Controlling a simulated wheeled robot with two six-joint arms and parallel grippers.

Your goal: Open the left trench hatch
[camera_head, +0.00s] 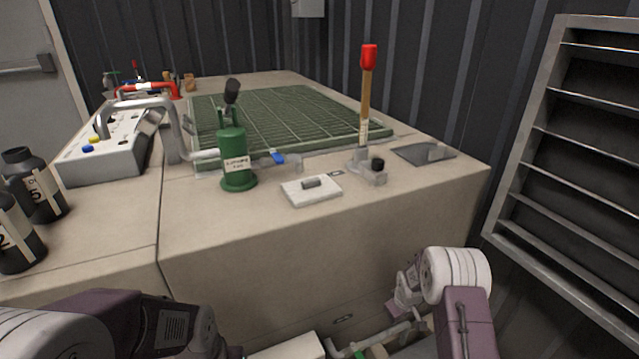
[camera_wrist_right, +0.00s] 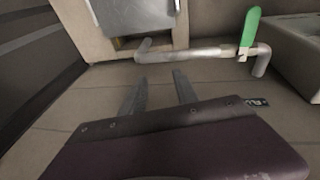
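A pale plate with a small grey grip (camera_head: 311,190) lies flat on the near part of the bench top. A darker grey plate with a small raised block (camera_head: 424,153) lies flat near the right corner. I cannot tell which, if either, is the left trench hatch. My right gripper (camera_wrist_right: 161,92) is open and empty in the right wrist view, its two fingers apart above the tan floor. My left arm comes in at the bottom left of the head view, low in front of the bench; its fingertips cannot be made out.
A green pump (camera_head: 235,158), a red-topped lever (camera_head: 366,95) and a green grating (camera_head: 290,118) stand on the bench. Below, a pipe with a green handle (camera_wrist_right: 250,30) runs beside a pale box (camera_wrist_right: 100,35). A louvred panel (camera_head: 575,150) stands at right.

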